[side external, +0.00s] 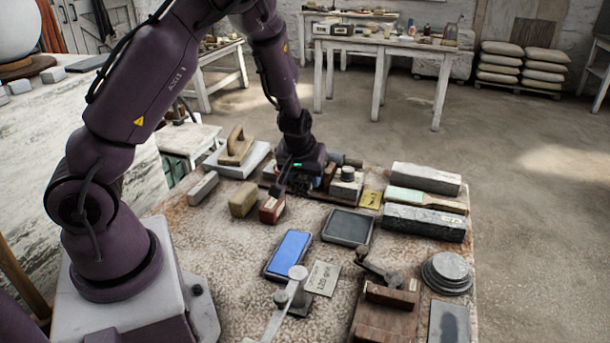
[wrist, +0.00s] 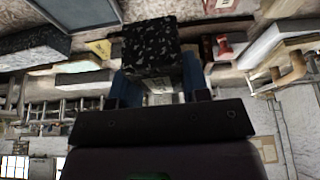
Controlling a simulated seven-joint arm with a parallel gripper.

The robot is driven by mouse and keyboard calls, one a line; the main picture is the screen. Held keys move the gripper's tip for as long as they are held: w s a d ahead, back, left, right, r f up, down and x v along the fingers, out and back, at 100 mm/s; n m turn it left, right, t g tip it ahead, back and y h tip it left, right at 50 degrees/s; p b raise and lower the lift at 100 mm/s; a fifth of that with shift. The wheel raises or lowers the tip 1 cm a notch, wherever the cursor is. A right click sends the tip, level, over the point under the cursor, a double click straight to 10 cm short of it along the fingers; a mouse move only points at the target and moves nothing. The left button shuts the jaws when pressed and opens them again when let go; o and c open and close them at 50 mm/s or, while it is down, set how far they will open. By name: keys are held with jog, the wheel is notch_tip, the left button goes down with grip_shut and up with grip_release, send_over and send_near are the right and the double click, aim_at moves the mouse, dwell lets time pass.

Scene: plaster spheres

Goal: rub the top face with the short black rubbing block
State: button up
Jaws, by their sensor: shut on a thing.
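My gripper (wrist: 155,78) is shut on a short black block with pale speckles (wrist: 150,45). In the wrist view the block sits between the two blue fingers. In the side external view my gripper (side external: 301,176) is low over the far part of the speckled worktable (side external: 225,270). The held block cannot be made out clearly there, and I cannot tell whether it touches anything. A large white sphere (side external: 17,32) stands on a bench at the upper left, cut by the frame. Which top face is meant cannot be told.
Around my gripper are a red-brown labelled block (side external: 271,210), a tan block (side external: 243,199), a wooden-handled float (side external: 237,150) and a yellow card (side external: 370,198). A dark-framed tray (side external: 348,228), blue pad (side external: 289,253), long dark block (side external: 424,223) and round discs (side external: 447,272) lie nearer.

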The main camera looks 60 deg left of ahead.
jog(key=shift+a, duration=0.1)
jog(key=shift+s+a, duration=0.2)
jog(key=shift+a, duration=0.1)
jog(key=w+a+r, duration=0.3)
jog(key=a, duration=0.3)
jog(key=w+a+r, duration=0.3)
jog(key=a, duration=0.3)
jog(key=shift+w+d+f, duration=0.1)
jog(key=shift+w+f, duration=0.05)
jog(key=shift+f, duration=3.15)
jog(key=shift+f, duration=0.35)
